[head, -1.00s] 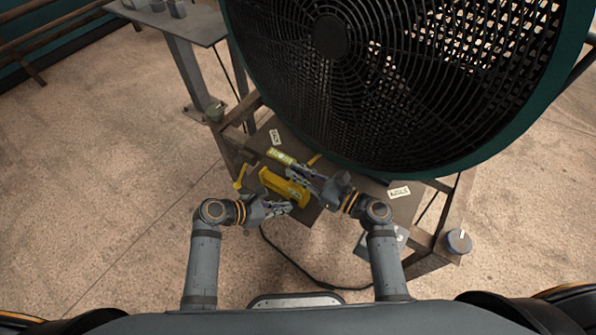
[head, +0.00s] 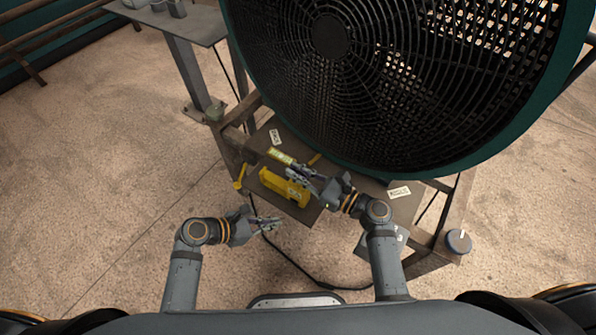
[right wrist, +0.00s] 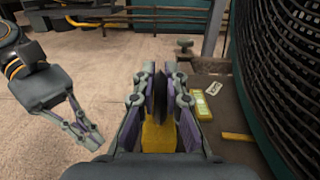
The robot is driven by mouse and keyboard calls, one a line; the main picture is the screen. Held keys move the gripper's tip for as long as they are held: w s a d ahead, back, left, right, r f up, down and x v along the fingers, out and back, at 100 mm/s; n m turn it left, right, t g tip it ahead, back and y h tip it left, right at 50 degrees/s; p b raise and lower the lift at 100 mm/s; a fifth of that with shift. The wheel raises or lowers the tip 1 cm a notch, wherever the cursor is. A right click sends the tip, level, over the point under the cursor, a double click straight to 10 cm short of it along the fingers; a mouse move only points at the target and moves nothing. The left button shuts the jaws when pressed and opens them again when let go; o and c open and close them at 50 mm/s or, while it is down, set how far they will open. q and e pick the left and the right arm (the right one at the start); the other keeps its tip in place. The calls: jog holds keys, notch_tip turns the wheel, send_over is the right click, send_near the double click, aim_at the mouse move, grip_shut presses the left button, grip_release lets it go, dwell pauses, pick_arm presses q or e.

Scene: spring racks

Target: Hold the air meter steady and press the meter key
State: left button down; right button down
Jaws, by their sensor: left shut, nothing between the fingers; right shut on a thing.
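The air meter, which I take to be the yellow box-shaped body (head: 283,188), is at the small stand below the big fan. Its lower part shows in the right wrist view (right wrist: 158,140), under a dark, thin upright part. My right gripper (head: 303,176) is shut on this dark part, and its fingers hide some of it (right wrist: 160,92). My left gripper (head: 277,224) is shut and empty, apart from the meter, to its lower left in the head view. It also shows at the left of the right wrist view (right wrist: 92,135). I cannot make out the meter key.
A yellow-green item (head: 280,156) lies on the stand top (head: 262,140) beside a white tag (head: 275,137). The large fan (head: 330,38) closes off the back. A dark cable (head: 300,268) runs over the floor. A round tin (head: 459,241) sits at right. Floor at left is clear.

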jog(key=c, duration=1.3)
grip_release()
jog(key=shift+c, duration=0.2)
jog(key=v, duration=1.2)
